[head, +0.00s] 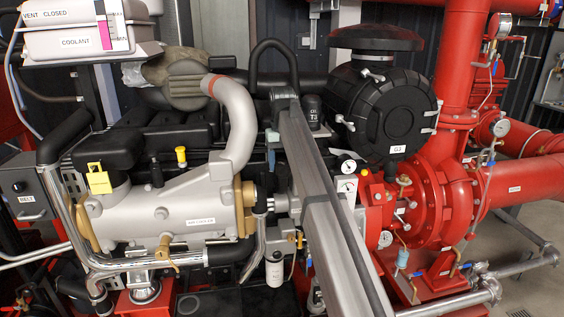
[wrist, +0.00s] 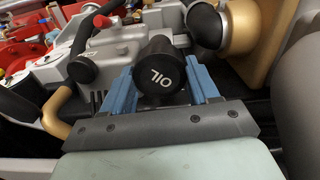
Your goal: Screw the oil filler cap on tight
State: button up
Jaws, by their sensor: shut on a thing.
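The black round oil filler cap (wrist: 162,80), with white OIL lettering that reads upside down, is in the middle of the wrist view. My gripper (wrist: 160,70) has its two blue fingers on either side of the cap and is shut on it. The cap's underside and any filler neck beneath it are hidden, so I cannot tell how it sits. In the head view my arm crosses the middle of the picture. A small blue part of my gripper (head: 271,138) shows beside the arm; I cannot make out the cap there.
The grey engine housing (head: 160,215) with a yellow tag (head: 98,178) stands left of my arm. A silver pipe (head: 237,125) curves close by. A black canister (head: 385,108) and the red pump (head: 440,200) are on the right. A gold fitting (wrist: 238,25) is near the cap.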

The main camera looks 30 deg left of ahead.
jog(key=shift+m, duration=1)
jog(key=shift+m, duration=1.7)
jog(key=shift+m, duration=1.7)
jog(key=o, duration=1.5)
jog(key=shift+o, duration=0.3)
jog(key=shift+r, duration=0.15)
